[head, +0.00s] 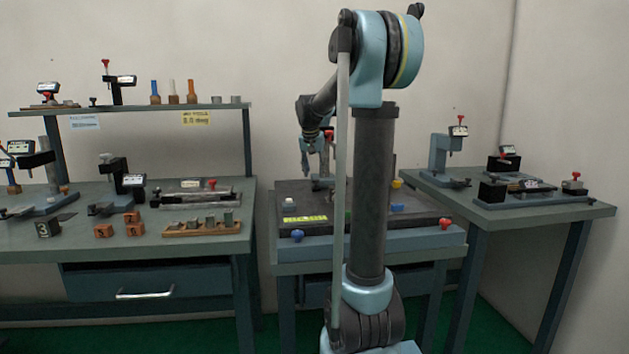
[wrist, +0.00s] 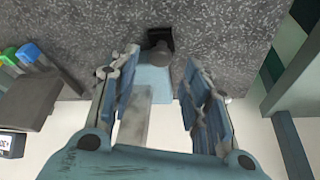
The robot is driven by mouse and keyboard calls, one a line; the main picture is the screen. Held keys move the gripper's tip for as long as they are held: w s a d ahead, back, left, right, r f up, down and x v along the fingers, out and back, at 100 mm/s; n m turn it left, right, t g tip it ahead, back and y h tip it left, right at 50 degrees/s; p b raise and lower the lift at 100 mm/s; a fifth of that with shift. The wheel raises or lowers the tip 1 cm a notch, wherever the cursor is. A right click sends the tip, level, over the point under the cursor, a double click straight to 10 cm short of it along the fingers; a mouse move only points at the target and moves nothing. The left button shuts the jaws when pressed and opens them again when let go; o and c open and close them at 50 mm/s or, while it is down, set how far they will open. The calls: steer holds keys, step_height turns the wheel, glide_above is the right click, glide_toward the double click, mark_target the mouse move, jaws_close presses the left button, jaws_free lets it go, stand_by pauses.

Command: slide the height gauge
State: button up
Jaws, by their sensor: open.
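My gripper (head: 317,143) hangs over the dark plate (head: 335,215) of the middle table, partly behind my arm. In the wrist view my gripper (wrist: 155,68) is open, with its two fingers spread apart. A light blue block (wrist: 150,80) with a grey bar (wrist: 134,118) shows between and beyond the fingers. A dark knob-like part (wrist: 160,45) sits at its end against a speckled grey surface. It may be the height gauge, but I cannot tell for sure. Contact with the fingers cannot be made out. My arm hides much of this spot in the head view.
Blue (head: 298,235), red (head: 445,223) and yellow (head: 397,184) knobs or blocks show around the plate. The left bench (head: 150,250) holds gauge stands, numbered blocks and a wooden tray (head: 200,228). The right bench (head: 510,208) holds another stand (head: 440,152). In the wrist view, blue and green pegs (wrist: 28,52) stand at left.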

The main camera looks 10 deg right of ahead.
mark_target(316, 180)
steer(key=shift+x, duration=2.1)
jaws_close()
